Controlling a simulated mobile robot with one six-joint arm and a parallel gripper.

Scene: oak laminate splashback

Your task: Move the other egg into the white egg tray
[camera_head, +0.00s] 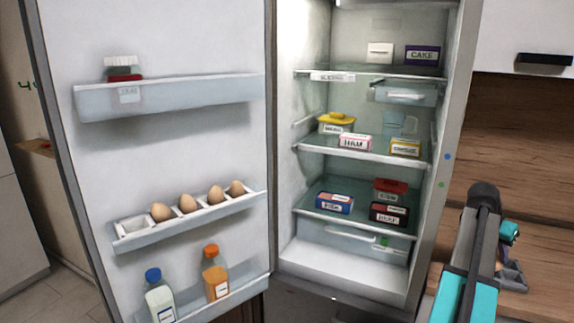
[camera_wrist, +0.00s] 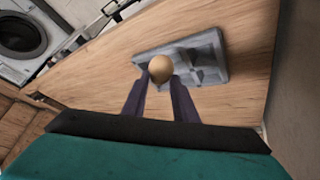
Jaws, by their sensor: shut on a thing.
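My gripper (camera_wrist: 161,80) is shut on a brown egg (camera_wrist: 160,67) in the wrist view. The egg shows between the fingertips, over a grey egg holder (camera_wrist: 208,55) on a wooden counter. I cannot tell whether the egg still touches the holder. The white egg tray (camera_head: 133,226) sits on the open fridge door in the head view. Several brown eggs (camera_head: 187,204) stand in a row in it, and its left end is empty. The gripped egg cannot be made out in the head view.
The grey holder also shows at the right of the head view (camera_head: 512,279). The fridge door shelf below the tray holds two bottles (camera_head: 215,276) with orange and blue caps. Fridge shelves (camera_head: 375,150) hold several labelled boxes. A washing machine (camera_wrist: 25,35) shows in the wrist view.

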